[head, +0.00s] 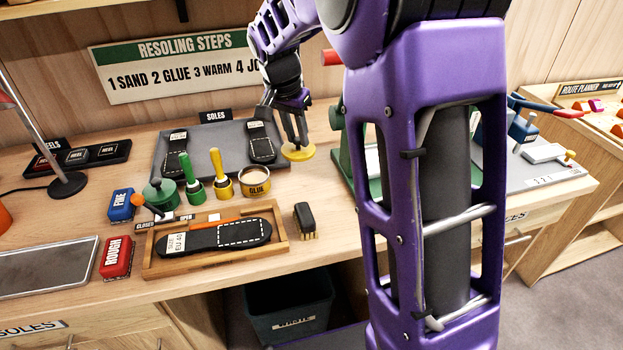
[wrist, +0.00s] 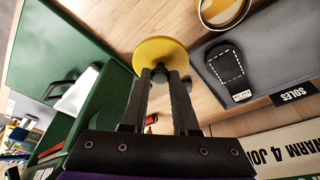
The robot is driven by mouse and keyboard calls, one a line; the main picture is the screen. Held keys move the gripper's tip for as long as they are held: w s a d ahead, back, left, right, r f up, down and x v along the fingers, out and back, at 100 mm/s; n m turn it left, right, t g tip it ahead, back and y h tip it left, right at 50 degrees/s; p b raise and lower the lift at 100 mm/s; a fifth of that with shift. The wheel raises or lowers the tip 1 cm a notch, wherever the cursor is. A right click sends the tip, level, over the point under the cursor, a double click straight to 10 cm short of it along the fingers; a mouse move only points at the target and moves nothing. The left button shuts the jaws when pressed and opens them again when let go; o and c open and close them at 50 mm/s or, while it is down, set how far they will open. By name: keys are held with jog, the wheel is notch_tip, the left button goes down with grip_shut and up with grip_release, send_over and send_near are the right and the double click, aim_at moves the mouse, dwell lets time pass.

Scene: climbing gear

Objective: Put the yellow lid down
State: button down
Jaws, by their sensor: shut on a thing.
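The yellow lid (head: 298,151) is a round disc held in my gripper (head: 296,140) near the back of the workbench, right of the soles mat. In the wrist view the lid (wrist: 160,56) sits at the tips of my gripper's fingers (wrist: 162,75), which are shut on it. The lid appears just above or at the bench top; I cannot tell whether it touches.
A grey soles mat (head: 215,138) with black soles lies left. A yellow-handled brush (head: 219,174), green-handled brush (head: 188,179) and green pot (head: 161,195) stand in front of it. A green machine (head: 349,155) stands close right. A wooden tray (head: 285,250) and small brush (head: 305,220) lie in front.

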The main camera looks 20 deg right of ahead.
aim_at(289, 157)
notch_tip(289, 157, down, 10)
jog(key=shift+r+b, duration=0.25)
jog(key=shift+b, duration=0.3)
jog(key=shift+f, duration=0.1)
jog(key=c, duration=0.7)
grip_release()
jog(key=shift+r, duration=0.4)
jog(key=p+v, duration=0.1)
jog(key=v, duration=1)
jog(key=shift+s+a+r, duration=0.1)
jog(key=shift+r, duration=0.1)
